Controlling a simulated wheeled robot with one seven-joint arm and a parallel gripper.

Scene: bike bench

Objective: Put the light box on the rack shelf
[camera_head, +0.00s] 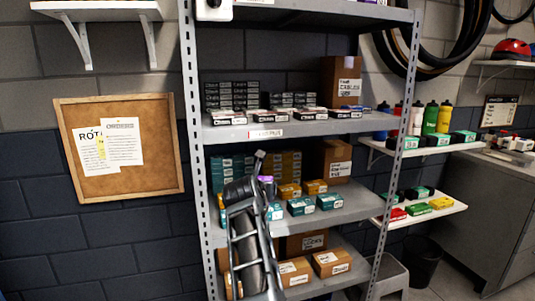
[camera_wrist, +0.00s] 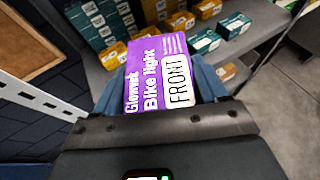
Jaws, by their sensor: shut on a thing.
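The light box is purple and white, labelled "Glowell Bike light FRONT" (camera_wrist: 155,72). It sits between the two blue fingers of my gripper (camera_wrist: 160,90) in the wrist view, label toward the camera. In the head view, only a small purple patch of the box (camera_head: 266,179) shows at the end of my arm. My gripper (camera_head: 262,186) is shut on it, in front of the grey rack's middle shelf (camera_head: 352,204). My arm hides part of that shelf. The wrist view shows the shelf's boxes beyond the light box.
The middle shelf holds teal boxes (camera_head: 301,206), orange boxes (camera_head: 289,190) and a brown carton (camera_head: 334,157). The shelf above holds black boxes (camera_head: 232,96) and a "Cables" carton (camera_head: 341,80). A perforated upright (camera_head: 195,130) stands left of my arm. Bare shelf shows toward the front right.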

